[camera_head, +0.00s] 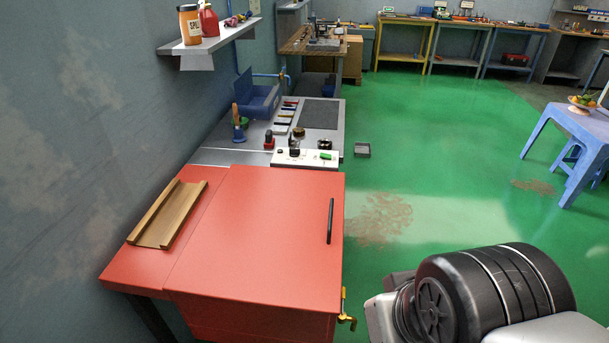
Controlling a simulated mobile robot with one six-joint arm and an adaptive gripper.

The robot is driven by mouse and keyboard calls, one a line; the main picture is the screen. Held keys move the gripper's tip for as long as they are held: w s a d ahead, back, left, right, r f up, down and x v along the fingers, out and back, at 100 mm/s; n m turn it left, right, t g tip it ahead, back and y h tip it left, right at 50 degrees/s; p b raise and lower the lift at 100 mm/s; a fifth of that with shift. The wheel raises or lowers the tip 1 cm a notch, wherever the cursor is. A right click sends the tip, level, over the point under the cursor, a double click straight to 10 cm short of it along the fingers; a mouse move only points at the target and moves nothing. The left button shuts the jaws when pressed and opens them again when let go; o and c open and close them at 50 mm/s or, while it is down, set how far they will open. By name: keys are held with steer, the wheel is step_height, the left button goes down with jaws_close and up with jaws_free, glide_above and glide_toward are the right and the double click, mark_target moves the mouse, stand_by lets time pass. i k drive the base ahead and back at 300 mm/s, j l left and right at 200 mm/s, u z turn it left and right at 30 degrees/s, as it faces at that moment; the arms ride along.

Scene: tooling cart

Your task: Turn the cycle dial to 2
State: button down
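A white control panel (305,159) sits on the grey worktop, just behind the red cart top. A dark round knob (294,152), which looks like the cycle dial, stands on its left half. A green piece (325,156) is on the panel's right half. The dial's markings and the number it points to are too small to read. My gripper is not in view. Part of my own arm shows at the lower right, well apart from the panel.
The red cart (262,225) has a black handle (330,221) and a wooden tray (168,214) on top. A red-topped item (269,140) and a dark round piece (325,144) stand close behind the panel. A shelf (212,43) overhangs on the left. Green floor (440,150) is open at right.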

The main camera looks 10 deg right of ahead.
mark_target(293, 151)
steer(key=i+l, duration=0.1)
steer(key=l, duration=0.25)
steer(key=i+l, duration=0.15)
steer(key=l, duration=0.2)
steer(key=i+l, duration=0.1)
steer(key=l, duration=0.2)
steer(key=i+l+u, duration=0.1)
steer(key=l, duration=0.25)
steer(key=i+l, duration=0.15)
steer(key=l, duration=0.2)
steer(key=i+u, duration=0.15)
steer(key=i, duration=1.3)
